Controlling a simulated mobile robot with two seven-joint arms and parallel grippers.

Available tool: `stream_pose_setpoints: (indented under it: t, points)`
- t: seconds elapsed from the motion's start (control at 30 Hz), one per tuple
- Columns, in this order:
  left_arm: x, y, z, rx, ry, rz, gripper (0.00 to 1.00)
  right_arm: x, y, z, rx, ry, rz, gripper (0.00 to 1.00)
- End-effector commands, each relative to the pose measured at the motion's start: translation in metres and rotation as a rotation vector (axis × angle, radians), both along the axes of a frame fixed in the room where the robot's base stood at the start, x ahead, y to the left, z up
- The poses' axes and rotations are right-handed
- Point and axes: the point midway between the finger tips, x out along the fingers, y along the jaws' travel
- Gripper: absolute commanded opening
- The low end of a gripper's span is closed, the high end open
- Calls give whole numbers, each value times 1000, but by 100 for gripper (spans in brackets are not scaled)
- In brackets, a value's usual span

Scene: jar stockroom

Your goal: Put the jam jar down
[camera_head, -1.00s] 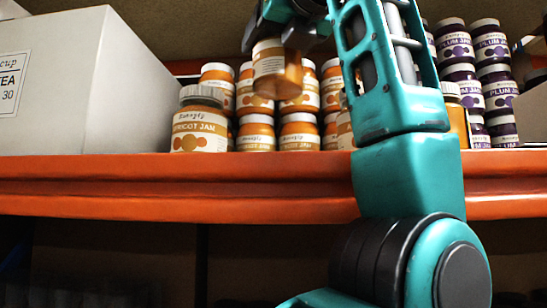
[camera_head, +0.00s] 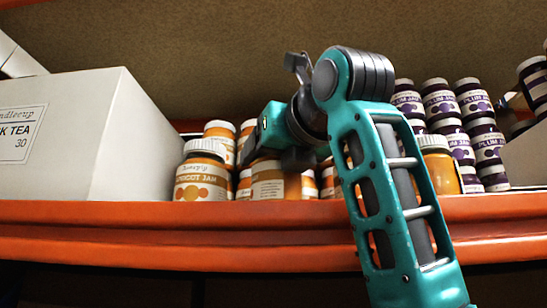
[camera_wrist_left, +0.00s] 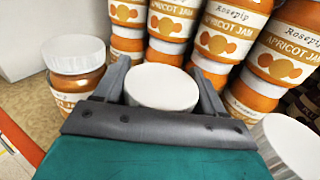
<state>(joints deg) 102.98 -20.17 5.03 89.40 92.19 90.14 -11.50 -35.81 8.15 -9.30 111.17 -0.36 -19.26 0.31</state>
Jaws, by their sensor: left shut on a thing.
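My left gripper (camera_head: 285,158) is shut on an apricot jam jar (camera_head: 272,186), holding it upright from above. In the left wrist view the jar's white lid (camera_wrist_left: 162,87) sits between the two fingers (camera_wrist_left: 160,80). The jar is at the orange shelf (camera_head: 150,217), to the right of another apricot jar (camera_head: 202,180). The shelf's front edge hides its base, so I cannot tell whether it touches the shelf. My right gripper is not in view.
Stacked apricot jars (camera_wrist_left: 228,35) stand close behind the held jar. Single jars stand left (camera_wrist_left: 76,65) and right (camera_wrist_left: 292,148) of it. A white tea box (camera_head: 75,140) stands at the left. Stacked plum jam jars (camera_head: 445,105) stand at the right.

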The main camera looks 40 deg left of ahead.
Motion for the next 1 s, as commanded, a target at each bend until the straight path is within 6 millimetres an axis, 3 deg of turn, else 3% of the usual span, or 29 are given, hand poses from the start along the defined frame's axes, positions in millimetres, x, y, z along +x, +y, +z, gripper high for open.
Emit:
stream_pose_setpoints:
  t: [0.17, 0.2, 0.4, 0.73, 1.0]
  points:
    - [0, 0, -3, 3, -2, -1, 2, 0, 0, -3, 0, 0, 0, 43]
    - [0, 0, -3, 0, 0, 0, 74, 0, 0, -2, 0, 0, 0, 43]
    - [0, 0, -3, -1, 0, 0, 93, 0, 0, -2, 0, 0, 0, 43]
    - [0, 0, 2, 0, 0, 1, 95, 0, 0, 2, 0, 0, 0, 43]
    - [-18, -42, 0, 4, -2, 0, 95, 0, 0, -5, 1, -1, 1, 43]
